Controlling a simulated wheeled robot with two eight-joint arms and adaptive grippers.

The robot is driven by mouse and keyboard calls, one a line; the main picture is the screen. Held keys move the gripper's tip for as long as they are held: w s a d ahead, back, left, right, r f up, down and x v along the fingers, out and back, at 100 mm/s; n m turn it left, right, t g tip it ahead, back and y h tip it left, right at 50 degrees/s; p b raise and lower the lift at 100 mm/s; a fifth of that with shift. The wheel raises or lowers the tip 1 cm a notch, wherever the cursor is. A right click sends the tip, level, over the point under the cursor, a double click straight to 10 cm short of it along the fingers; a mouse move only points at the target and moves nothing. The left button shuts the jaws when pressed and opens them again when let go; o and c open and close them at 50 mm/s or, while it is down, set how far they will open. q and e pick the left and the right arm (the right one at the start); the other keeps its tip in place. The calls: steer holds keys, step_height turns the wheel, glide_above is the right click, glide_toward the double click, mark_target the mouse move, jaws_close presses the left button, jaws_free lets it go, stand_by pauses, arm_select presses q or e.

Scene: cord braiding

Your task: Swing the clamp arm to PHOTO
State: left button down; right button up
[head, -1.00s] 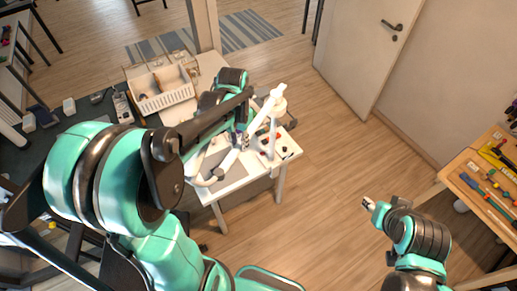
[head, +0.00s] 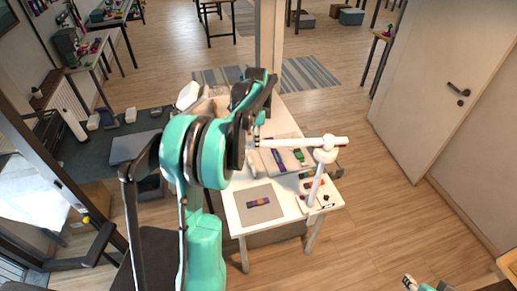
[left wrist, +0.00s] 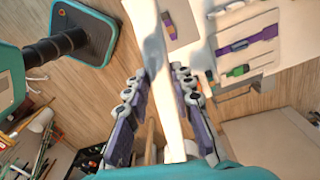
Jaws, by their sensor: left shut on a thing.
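The white clamp arm (head: 295,143) sits on a white post (head: 315,185) at the right edge of the white table (head: 232,218). It points left from the post, above a light mat with a purple piece and a green piece. My left gripper (head: 258,132) is at the arm's left end, partly hidden by my own arm. In the left wrist view the white bar (left wrist: 168,95) runs between the fingers of my left gripper (left wrist: 160,110), held by them. A PHOTO mark cannot be read. My right gripper (head: 410,283) is low at the right, small and apart from the table.
A grey mat (head: 270,212) with a small purple-and-orange piece (head: 258,202) lies at the table's front. Several small coloured items lie near the post. A white door (head: 435,85) stands at the right. Open wood floor lies between table and door.

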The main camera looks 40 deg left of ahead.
arm_select(q)
steer(key=shift+w+a, duration=0.3)
steer(key=shift+w, duration=0.15)
steer(key=c, duration=1.3)
jaws_free()
step_height(320, 180, up, 12)
steer(key=shift+r, duration=0.1)
